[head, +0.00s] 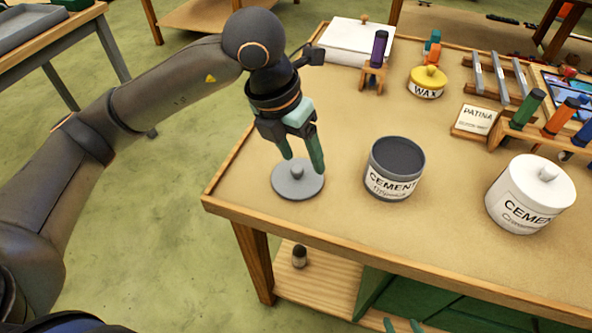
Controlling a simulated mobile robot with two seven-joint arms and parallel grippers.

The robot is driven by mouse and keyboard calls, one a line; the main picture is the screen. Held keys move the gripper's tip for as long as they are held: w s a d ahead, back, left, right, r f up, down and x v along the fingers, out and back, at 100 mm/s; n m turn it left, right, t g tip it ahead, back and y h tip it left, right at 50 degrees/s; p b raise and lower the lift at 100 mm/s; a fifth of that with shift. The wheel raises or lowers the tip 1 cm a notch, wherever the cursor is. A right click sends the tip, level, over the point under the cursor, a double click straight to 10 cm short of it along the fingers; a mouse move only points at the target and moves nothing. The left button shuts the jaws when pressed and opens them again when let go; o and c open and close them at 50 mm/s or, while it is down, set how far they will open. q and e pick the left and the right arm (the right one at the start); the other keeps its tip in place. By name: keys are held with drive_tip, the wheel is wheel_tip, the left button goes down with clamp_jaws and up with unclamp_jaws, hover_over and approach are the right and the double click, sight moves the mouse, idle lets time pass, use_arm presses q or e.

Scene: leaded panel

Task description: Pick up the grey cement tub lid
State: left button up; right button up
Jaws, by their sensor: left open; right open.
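The grey cement tub lid (287,190) lies flat on the table near its left front corner, with its small knob (297,173) upward. My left gripper (303,161) is open and points down just above the lid, its fingertips close to the knob. Nothing is held in it, and I cannot tell whether a fingertip touches the lid. The open grey cement tub (394,183) stands to the right of the lid. My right gripper (402,325) shows only its green fingertips at the bottom edge, apart and empty.
A white lidded cement tub (524,205) stands at the right. Behind are a yellow-lidded wax tin (427,83), a patina sign (473,120) and a purple tool in a wooden stand (375,70). The table (330,222) is clear in front of the lid.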

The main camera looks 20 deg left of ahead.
use_arm(q)
drive_tip(key=w+a+r+t+y, duration=0.1)
drive_tip(key=w+a+y, duration=0.1)
drive_tip(key=a, duration=0.1)
hover_over(297, 169)
drive_tip(key=s, duration=0.2)
drive_tip(key=shift+n, duration=0.4)
drive_tip(key=f, duration=0.6)
drive_tip(key=shift+a, duration=0.3)
drive_tip(key=shift+w+p+x, duration=0.2)
drive_tip(key=shift+p+x, duration=0.1)
drive_tip(key=shift+x, duration=2.6)
drive_tip(key=shift+d, duration=0.15)
drive_tip(key=shift+c, duration=0.4)
drive_tip(key=shift+r, duration=0.1)
clamp_jaws()
